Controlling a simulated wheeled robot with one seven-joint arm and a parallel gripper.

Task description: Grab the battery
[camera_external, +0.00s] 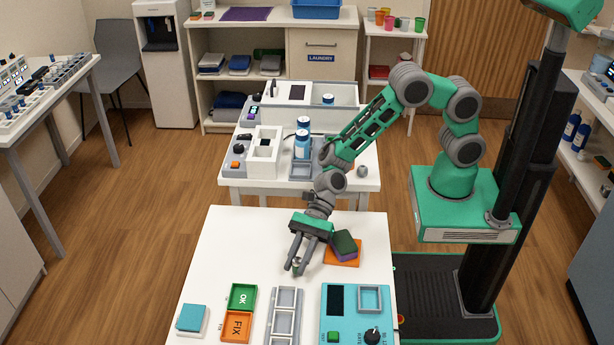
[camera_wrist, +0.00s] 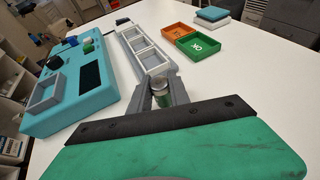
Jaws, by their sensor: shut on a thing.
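The battery (camera_wrist: 161,98), a small cylinder with a silvery end and a greenish side, stands between the fingers of my gripper (camera_wrist: 162,86) in the wrist view. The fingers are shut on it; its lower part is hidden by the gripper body. In the external view my gripper (camera_external: 296,267) points down over the middle of the white table (camera_external: 236,243), behind the grey slotted tray (camera_external: 284,318). I cannot tell whether the battery touches the table.
A teal device (camera_external: 350,318) with a screen, knob and square frame stands at the front right. A green OK tray (camera_external: 242,296), an orange FIX tray (camera_external: 237,327) and a teal-topped block (camera_external: 191,319) are left. Dark blocks (camera_external: 343,244) lie on an orange piece to the right.

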